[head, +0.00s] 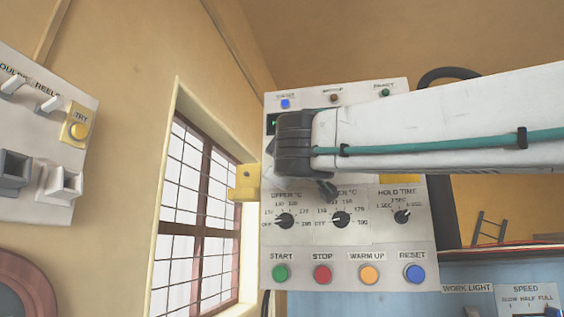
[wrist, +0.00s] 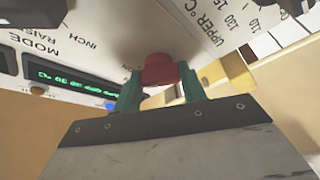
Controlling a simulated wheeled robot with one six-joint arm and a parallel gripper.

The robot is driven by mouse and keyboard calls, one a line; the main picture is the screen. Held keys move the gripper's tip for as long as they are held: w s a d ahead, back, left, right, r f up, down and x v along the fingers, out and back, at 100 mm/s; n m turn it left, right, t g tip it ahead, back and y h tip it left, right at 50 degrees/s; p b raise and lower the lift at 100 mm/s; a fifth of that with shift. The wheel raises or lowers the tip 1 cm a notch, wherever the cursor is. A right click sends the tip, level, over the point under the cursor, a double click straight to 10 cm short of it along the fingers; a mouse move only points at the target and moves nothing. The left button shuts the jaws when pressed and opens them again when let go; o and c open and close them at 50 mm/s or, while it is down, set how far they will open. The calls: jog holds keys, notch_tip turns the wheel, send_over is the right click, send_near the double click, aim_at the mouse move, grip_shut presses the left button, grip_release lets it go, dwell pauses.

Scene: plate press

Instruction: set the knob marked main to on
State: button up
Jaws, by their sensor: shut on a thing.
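A red knob (wrist: 160,68) on the pale control panel (wrist: 120,25) shows in the wrist view. My gripper (wrist: 161,82) has its two teal fingers on either side of the knob and is shut on it. No label for this knob can be read, so the frames do not show its marking or which setting it points to. In the head view my arm crosses in front of the upper middle of the panel (head: 350,255) and hides the red knob and the fingertips.
Below my arm are the upper temperature dial (head: 285,221), another temperature dial (head: 341,219) and the hold time dial (head: 401,216). Start (head: 280,273), stop (head: 323,274), warm up (head: 369,274) and reset (head: 414,273) buttons line the bottom. A yellow bracket (head: 244,182) juts from the panel's left edge.

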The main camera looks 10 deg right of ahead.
jog(key=shift+f, duration=0.2)
dwell(0.3)
jog(key=o, duration=1)
jog(key=shift+r, duration=0.1)
jog(key=v, duration=0.7)
jog(key=shift+s, duration=0.4)
